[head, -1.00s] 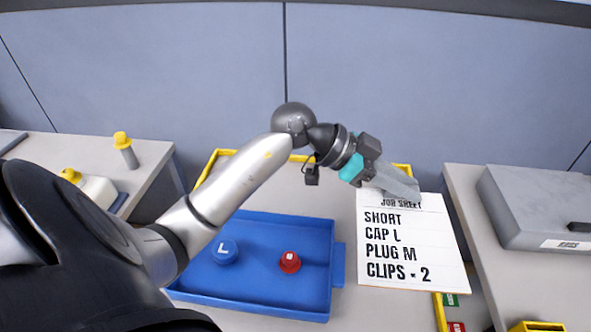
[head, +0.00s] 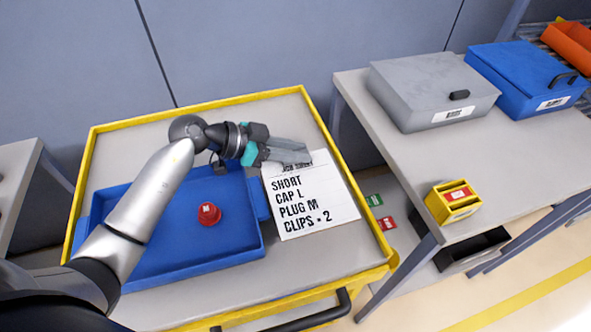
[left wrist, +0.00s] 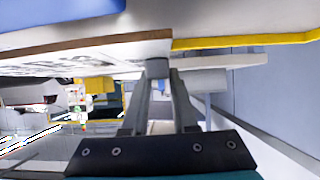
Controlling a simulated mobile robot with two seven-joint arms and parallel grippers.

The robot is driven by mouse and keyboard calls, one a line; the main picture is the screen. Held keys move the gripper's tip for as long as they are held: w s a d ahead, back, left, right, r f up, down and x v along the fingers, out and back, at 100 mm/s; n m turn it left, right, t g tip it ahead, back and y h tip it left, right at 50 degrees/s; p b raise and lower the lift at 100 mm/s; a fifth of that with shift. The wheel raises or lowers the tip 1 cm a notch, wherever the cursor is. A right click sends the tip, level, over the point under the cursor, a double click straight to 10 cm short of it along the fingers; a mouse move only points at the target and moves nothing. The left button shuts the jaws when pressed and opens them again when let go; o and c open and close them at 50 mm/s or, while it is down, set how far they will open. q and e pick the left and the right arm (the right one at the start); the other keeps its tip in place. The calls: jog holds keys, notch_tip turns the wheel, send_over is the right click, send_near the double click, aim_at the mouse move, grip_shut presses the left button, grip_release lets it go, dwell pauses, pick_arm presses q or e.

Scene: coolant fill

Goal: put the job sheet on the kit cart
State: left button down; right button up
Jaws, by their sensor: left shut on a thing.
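The job sheet (head: 335,200) is a white card with black print in the head view. It is over the right part of the kit cart (head: 195,305), a grey top with a yellow rim, just right of the blue tray. My left gripper (head: 306,157) is shut on the sheet's far edge. In the left wrist view the sheet (left wrist: 215,62) shows nearly edge-on between the fingertips (left wrist: 158,68). I cannot tell whether the sheet touches the cart top. My right gripper is not in view.
The blue tray (head: 185,270) on the cart holds a red plug (head: 209,213); my arm covers part of it. A bench (head: 345,90) at right carries a grey case (head: 430,85), a blue case (head: 525,75) and a yellow bin (head: 453,205). The cart's front right corner is clear.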

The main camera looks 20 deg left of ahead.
aim_at(294, 166)
pick_arm(q)
notch_tip(294, 166, down, 5)
jog(key=shift+r+b, duration=0.1)
jog(key=shift+b, duration=0.85)
jog(key=c, duration=0.7)
grip_release()
jog(key=shift+s+a+r, duration=0.1)
jog(key=shift+a, duration=0.05)
jog(key=p+v, duration=0.3)
jog(key=v, duration=0.8)
jog(key=shift+s+a+r, duration=0.2)
jog(key=shift+a, duration=0.05)
